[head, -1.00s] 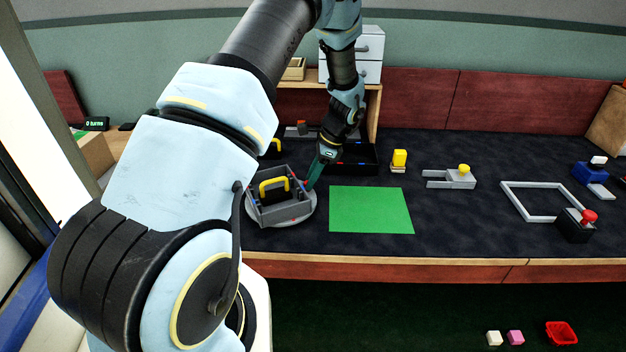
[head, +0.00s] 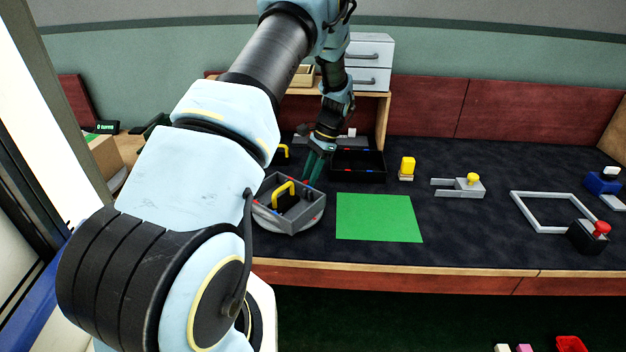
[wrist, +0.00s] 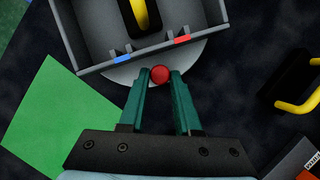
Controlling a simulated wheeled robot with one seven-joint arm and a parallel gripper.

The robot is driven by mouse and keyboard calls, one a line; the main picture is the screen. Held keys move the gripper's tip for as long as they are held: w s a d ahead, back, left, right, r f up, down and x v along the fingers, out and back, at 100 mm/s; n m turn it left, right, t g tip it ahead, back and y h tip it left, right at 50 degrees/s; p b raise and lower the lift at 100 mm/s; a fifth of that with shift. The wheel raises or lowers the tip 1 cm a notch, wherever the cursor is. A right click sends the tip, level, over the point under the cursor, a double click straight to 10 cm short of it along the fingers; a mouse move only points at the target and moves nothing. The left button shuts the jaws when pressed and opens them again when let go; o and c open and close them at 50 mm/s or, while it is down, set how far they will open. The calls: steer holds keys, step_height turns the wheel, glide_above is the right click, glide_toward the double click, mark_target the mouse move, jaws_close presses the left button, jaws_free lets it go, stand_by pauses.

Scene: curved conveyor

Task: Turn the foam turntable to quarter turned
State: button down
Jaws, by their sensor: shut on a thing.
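The round grey turntable (head: 292,231) lies on the dark bench, left of the green mat. A grey walled tray (head: 306,212) sits on it, holding a black piece with a yellow handle (head: 283,190). My gripper (head: 309,184) reaches down at the turntable's far right edge. In the wrist view, my gripper (wrist: 160,77) is shut on a red knob (wrist: 160,73) at the disc's rim. The disc (wrist: 122,77) shows beyond the fingertips. Blue and red marks (wrist: 182,40) sit on the tray's near wall. My arm hides the bench to the left of the tray.
The green mat (head: 378,218) lies right of the turntable. A black open bin (head: 374,168) stands just behind my gripper. A black piece with a yellow handle (wrist: 298,101) is close by in the wrist view. A grey frame (head: 540,226) lies farther right.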

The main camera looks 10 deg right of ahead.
steer(key=shift+w+a+n+g+h+b, duration=0.25)
steer(key=shift+w+a+n, duration=0.25)
steer(key=shift+n, duration=0.35)
steer(key=shift+w+a+n+g+h+b, duration=0.15)
steer(key=shift+w+a+n+g, duration=0.2)
steer(key=shift+a+n, duration=0.4)
steer(key=shift+w+a+n+g+h, duration=0.2)
steer(key=shift+a+n, duration=0.3)
steer(key=shift+n, duration=0.35)
steer(key=shift+w+a+n+g+h, duration=0.1)
steer(key=shift+w+a+n+h, duration=0.3)
steer(key=shift+n, duration=0.45)
steer(key=shift+s+a, duration=0.1)
steer(key=shift+a, duration=0.05)
steer(key=c, duration=0.6)
jaws_free()
steer(key=shift+b, duration=0.3)
steer(key=b+v, duration=0.2)
steer(key=v, duration=0.8)
steer(key=shift+d+r, duration=0.2)
steer(key=shift+r, duration=0.15)
